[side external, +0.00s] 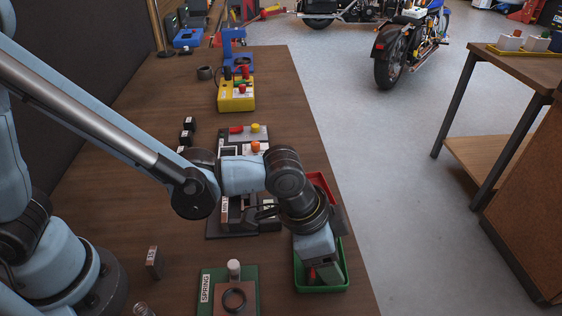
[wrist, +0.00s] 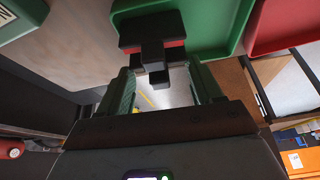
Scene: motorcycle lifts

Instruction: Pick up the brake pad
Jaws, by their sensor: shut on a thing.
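The brake pad, a dark block with a red layer (wrist: 153,42), is between my gripper's fingertips (wrist: 160,82) in the wrist view. My gripper is shut on it. In the side view my gripper (side external: 321,270) points down at the green tray (side external: 298,278), near the tray's front end. A small red bit shows beside the fingers there, but most of the pad is hidden. I cannot tell whether the pad touches the tray. The green tray also shows in the wrist view (wrist: 215,15), beyond the pad.
A red tray (side external: 324,184) adjoins the green one behind it. A spring fixture on a green plate (side external: 212,277) stands to the left. A dark fixture (side external: 232,228) lies under my arm, and a yellow box (side external: 236,101) stands farther back. The bench's right edge is close to the trays.

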